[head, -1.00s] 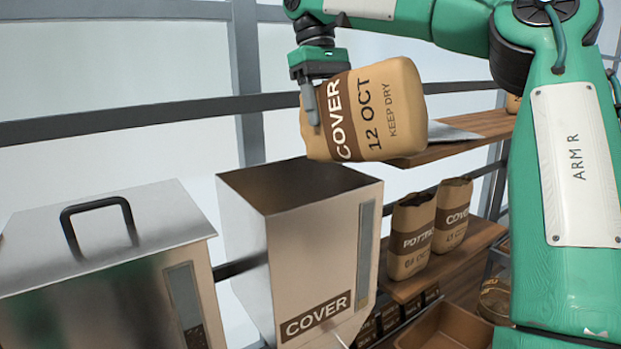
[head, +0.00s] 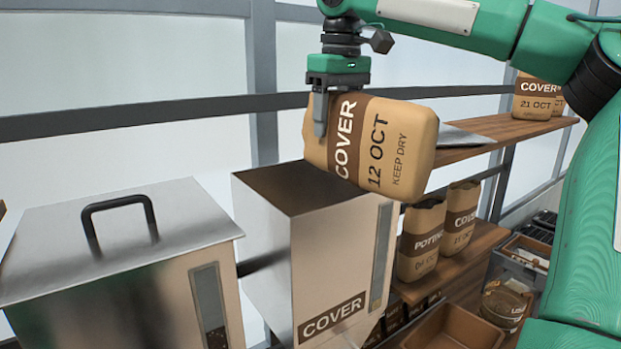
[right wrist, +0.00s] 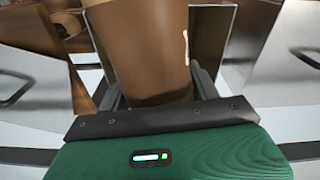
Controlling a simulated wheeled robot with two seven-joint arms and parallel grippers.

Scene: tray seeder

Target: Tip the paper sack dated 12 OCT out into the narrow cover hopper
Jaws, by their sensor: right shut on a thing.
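The paper sack marked COVER, 12 OCT, KEEP DRY (head: 385,150) hangs tilted almost onto its side in my right gripper (head: 320,128). In the right wrist view the sack (right wrist: 150,50) fills the space between the fingers (right wrist: 160,88). The narrow steel hopper labelled COVER (head: 335,265) stands just below, its open top dark inside. The sack's left end is over the hopper's right rear part; its right end reaches past the hopper. Its mouth is not clearly visible. My left gripper is not in view.
A wide steel hopper with a handled lid (head: 125,240) stands left of the cover hopper. At right, a POTTING sack (head: 420,245) and another sack (head: 460,220) stand on a lower shelf. A 21 OCT COVER sack (head: 535,98) stands on the upper shelf (head: 500,130).

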